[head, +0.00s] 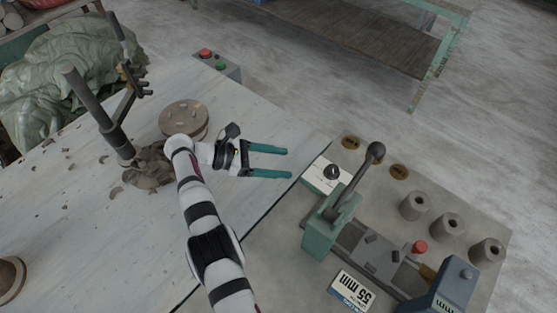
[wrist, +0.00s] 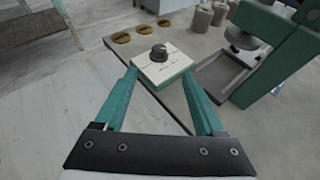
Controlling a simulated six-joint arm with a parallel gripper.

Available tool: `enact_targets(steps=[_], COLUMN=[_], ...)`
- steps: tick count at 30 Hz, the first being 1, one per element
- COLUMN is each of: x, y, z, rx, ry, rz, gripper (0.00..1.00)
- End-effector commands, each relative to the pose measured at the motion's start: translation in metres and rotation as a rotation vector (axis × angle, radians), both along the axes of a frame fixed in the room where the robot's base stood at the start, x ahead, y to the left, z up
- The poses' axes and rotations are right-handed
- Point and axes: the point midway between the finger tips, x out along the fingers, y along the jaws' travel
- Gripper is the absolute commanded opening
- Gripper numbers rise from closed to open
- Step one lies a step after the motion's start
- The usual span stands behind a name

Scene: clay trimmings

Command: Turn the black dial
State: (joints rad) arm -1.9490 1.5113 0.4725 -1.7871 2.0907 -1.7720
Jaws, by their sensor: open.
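The black dial (head: 332,172) sits on a white-topped panel (head: 318,184) near the left edge of the grey bench plate. In the wrist view the dial (wrist: 159,52) stands on its panel (wrist: 150,70), ahead of and between my fingers. My gripper (head: 290,163) is open and empty, with two teal fingers pointing right toward the dial, short of it in the head view. The gripper also shows in the wrist view (wrist: 163,88). Nothing hides the dial.
A green lever press (head: 320,226) with a ball-topped handle stands just beside the panel. Several grey cylinders (head: 413,205), brass discs (head: 399,172) and a red knob (head: 420,247) are farther right. A round wooden disc (head: 184,117) and clay scraps lie behind my arm.

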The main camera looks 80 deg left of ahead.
Motion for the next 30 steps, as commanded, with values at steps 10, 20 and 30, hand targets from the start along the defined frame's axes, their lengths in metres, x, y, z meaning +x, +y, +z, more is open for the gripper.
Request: enact_targets(steps=[10,20,30], x=[0.002,0.015,0.037], y=[0.001,-0.028,-0.054], z=[0.002,0.013,-0.008], rx=[0.002,0.023,0.001], ry=[-0.015,-0.073,0.002], rz=[0.014,0.378,0.461], gripper=[0.72,0.72,0.72])
